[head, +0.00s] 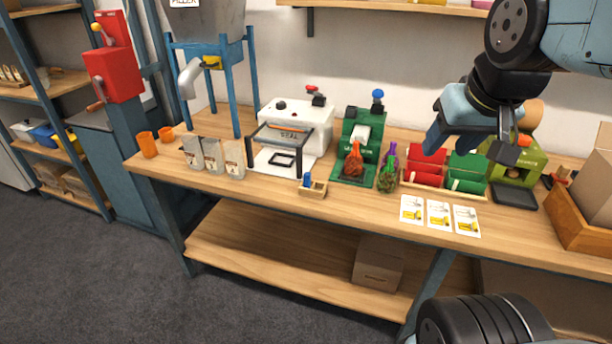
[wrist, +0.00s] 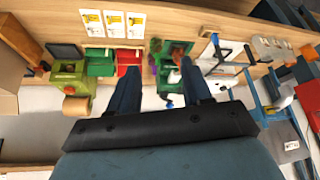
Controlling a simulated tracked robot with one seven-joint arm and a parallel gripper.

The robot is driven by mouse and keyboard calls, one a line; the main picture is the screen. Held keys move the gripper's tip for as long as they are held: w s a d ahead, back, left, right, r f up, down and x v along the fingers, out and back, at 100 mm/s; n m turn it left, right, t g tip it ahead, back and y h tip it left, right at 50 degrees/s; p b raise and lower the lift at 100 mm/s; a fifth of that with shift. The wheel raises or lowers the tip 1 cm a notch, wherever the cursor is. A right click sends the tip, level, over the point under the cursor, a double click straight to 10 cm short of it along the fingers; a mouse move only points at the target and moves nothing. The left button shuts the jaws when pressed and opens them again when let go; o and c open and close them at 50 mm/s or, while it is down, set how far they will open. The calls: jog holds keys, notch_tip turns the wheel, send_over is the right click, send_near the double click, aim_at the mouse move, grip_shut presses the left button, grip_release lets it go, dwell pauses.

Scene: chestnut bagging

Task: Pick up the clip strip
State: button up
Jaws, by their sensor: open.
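I cannot tell for certain which item is the clip strip. A small wooden holder (head: 313,191) with an upright blue piece (head: 307,179) stands near the front edge of the bench. It also shows small in the wrist view (wrist: 211,32). A green machine (head: 356,142) with an orange-red mesh bundle (head: 354,162) stands right of it. My gripper (head: 472,146) is open and empty, raised above the right part of the bench, over the rolls and cards. In the wrist view its two fingers (wrist: 160,70) are spread apart with nothing between them.
A white machine (head: 290,133), three pouches (head: 213,158) and orange cups (head: 147,144) stand left. An open wooden box (head: 577,222) is at the right. The front bench strip is mostly clear.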

jog(key=w+d+f+n+g+h, duration=0.1)
jog(key=w+f+n+g+h, duration=0.3)
jog(key=w+f+n+h, duration=0.25)
jog(key=n+t+y, duration=0.1)
jog(key=n+t, duration=1.2)
jog(key=n, duration=1.3)
send_near(306, 177)
jog(key=shift+m, duration=0.25)
jog(key=x, duration=0.6)
jog(key=shift+r, duration=0.2)
jog(key=shift+f+x, duration=0.15)
jog(key=shift+x, duration=1.2)
jog(key=shift+f+x, duration=0.1)
jog(key=shift+x, duration=1.2)
jog(key=shift+s, duration=0.1)
grip_shut()
